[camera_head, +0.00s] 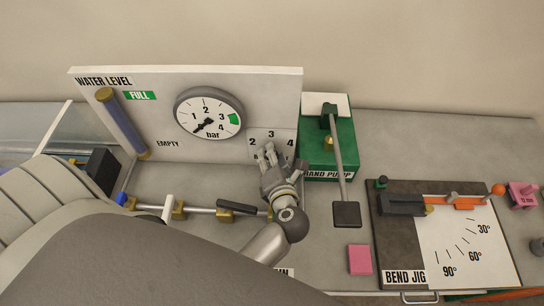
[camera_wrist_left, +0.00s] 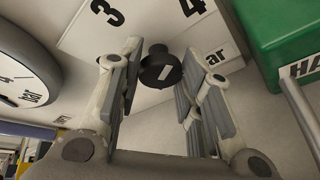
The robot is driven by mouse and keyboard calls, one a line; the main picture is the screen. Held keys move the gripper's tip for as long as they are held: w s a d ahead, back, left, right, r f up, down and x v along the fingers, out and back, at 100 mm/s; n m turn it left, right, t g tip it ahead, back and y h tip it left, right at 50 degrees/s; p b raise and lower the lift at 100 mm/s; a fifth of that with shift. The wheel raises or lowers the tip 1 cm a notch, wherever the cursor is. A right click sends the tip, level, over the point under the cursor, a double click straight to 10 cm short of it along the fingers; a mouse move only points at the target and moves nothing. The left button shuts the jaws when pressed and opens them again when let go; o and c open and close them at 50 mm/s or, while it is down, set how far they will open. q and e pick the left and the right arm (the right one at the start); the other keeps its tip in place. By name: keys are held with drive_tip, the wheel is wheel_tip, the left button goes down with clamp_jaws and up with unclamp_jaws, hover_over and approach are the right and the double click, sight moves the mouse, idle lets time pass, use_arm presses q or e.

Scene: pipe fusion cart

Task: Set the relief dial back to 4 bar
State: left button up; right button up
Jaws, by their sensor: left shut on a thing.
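The relief dial is a small black knob (camera_wrist_left: 160,70) with a white mark on its face, in front of the white panel in the left wrist view. The 3 and 4 of its printed scale (camera_wrist_left: 195,6) show above it. I cannot tell which number the mark points at. My left gripper (camera_wrist_left: 158,82) is shut on the knob, one finger on each side. In the head view, my left gripper (camera_head: 270,155) is at the panel just under the 2-3-4 bar scale (camera_head: 271,135) and hides the knob. My right gripper is not in view.
The round pressure gauge (camera_head: 209,113) is left of the dial, its needle pointing low left. The green hand pump (camera_head: 315,150) with its lever stands close on the right. A pipe with brass fittings (camera_head: 195,211) runs below the panel. The bend jig (camera_head: 400,245) lies further right.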

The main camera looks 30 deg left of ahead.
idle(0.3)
use_arm(q)
drive_tip(key=o, duration=1)
drive_tip(key=shift+w, duration=0.15)
drive_tip(key=shift+o, duration=0.2)
